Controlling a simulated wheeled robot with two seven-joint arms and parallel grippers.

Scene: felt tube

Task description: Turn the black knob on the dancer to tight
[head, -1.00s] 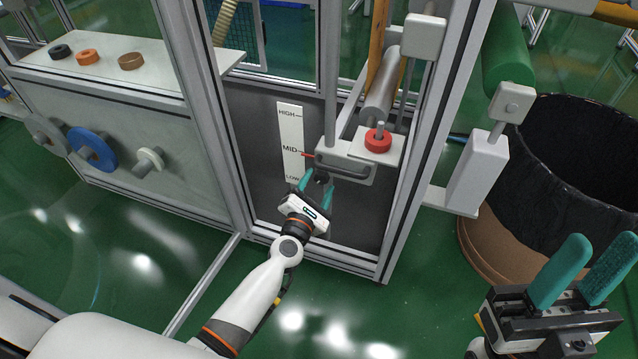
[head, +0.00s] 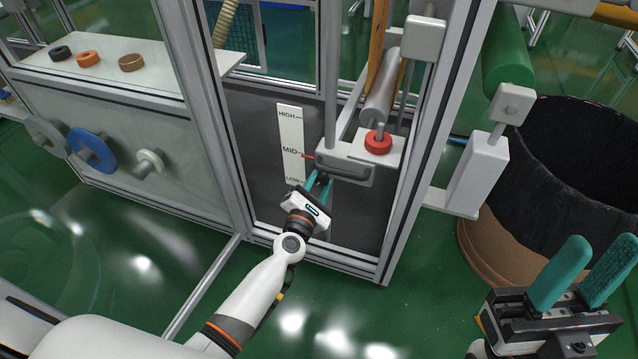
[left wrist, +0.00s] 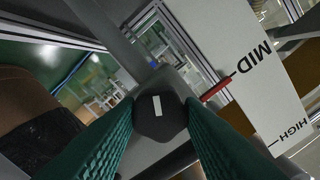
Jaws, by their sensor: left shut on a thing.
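The black knob (left wrist: 160,106) shows in the left wrist view as a dark faceted knob with a white mark on its face. My left gripper (head: 318,184) is at the front of the dancer (head: 345,163), below its handle. In the left wrist view its teal fingers (left wrist: 160,125) press on both sides of the knob. In the head view the fingers mostly hide the knob. The red pointer (left wrist: 216,88) is beside MID on the white scale (head: 291,145). My right gripper (head: 588,272) is open and empty at the lower right.
Metal frame posts (head: 433,140) stand on either side of the dancer. A red ring (head: 378,142) sits on top of it. A large drum with a black liner (head: 580,150) stands at the right. The green floor in front is clear.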

